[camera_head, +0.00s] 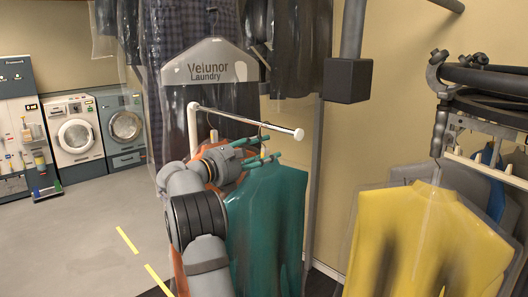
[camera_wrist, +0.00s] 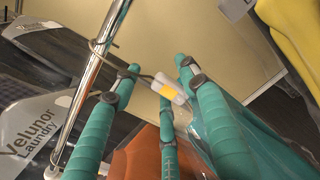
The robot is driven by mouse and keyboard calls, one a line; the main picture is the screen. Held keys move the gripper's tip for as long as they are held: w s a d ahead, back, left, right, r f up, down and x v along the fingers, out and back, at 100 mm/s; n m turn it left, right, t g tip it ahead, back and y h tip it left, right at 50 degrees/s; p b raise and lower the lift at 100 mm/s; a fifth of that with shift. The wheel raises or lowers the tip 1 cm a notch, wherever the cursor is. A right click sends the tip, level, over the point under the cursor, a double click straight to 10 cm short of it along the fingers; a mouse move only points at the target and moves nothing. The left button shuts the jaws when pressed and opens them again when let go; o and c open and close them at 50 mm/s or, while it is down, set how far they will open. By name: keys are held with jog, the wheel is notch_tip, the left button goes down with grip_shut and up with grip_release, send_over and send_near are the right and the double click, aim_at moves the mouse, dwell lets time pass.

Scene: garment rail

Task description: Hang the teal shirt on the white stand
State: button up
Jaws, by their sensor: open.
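The teal shirt (camera_head: 268,215) hangs upright below the bar of the white stand (camera_head: 193,130). It also shows at the lower right of the wrist view (camera_wrist: 262,140). Its hanger's wire hook (camera_wrist: 100,46) appears looped over the chrome bar (camera_wrist: 88,92) in the wrist view. The hanger neck (camera_wrist: 168,88) is white with a yellow band. My gripper (camera_head: 264,150) is at the shirt's collar. Its teal fingers (camera_wrist: 158,76) are open, spread on either side of the hanger neck with gaps visible.
An orange garment (camera_wrist: 142,160) is close behind my fingers. A yellow shirt (camera_head: 425,240) hangs at right near a dark rail mechanism (camera_head: 485,85). Bagged dark garments and a Velunor Laundry cover (camera_head: 212,65) hang above. Washers (camera_head: 75,130) stand far left; the floor there is open.

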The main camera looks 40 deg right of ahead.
jog(key=a, duration=1.2)
jog(key=shift+s, duration=0.2)
jog(key=shift+o, duration=0.4)
jog(key=a+p, duration=0.4)
jog(key=a, duration=0.9)
jog(key=shift+s, duration=0.3)
jog(key=shift+d, duration=0.1)
jog(key=d+b, duration=0.3)
jog(key=d, duration=0.5)
jog(key=shift+w+d+f, duration=0.1)
jog(key=shift+w, duration=0.05)
jog(key=shift+d, duration=0.55)
jog(key=shift+w+a, duration=0.1)
